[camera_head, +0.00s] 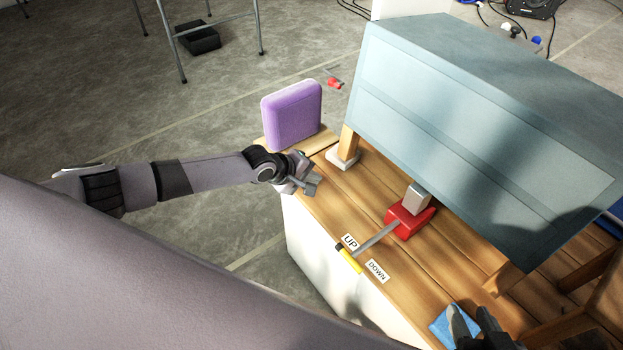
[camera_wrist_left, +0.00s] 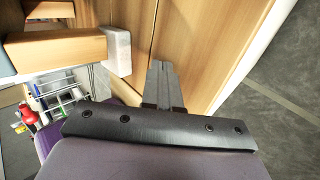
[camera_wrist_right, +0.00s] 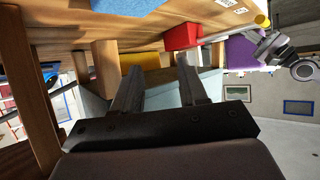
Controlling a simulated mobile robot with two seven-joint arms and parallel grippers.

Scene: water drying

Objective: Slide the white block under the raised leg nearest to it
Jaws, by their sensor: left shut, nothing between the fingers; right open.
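The white block (camera_head: 341,161) lies on the wooden top at the foot of the cabinet's left leg (camera_head: 349,139). In the left wrist view the block (camera_wrist_left: 117,50) sits between the end of the leg (camera_wrist_left: 60,46) and the wooden surface, so it appears under the leg. I cannot tell whether the leg presses on it. My left gripper (camera_head: 312,185) is shut and empty, a little in front of the block and apart from it. My right gripper (camera_head: 472,322) is open and empty at the front right, beside a blue pad (camera_head: 440,330).
A red jack (camera_head: 408,219) with a yellow-ended handle (camera_head: 349,258) stands under the blue-grey cabinet (camera_head: 480,120), between UP and DOWN labels. Another leg (camera_head: 504,281) stands at the right. A purple case (camera_head: 291,115) is behind my left gripper.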

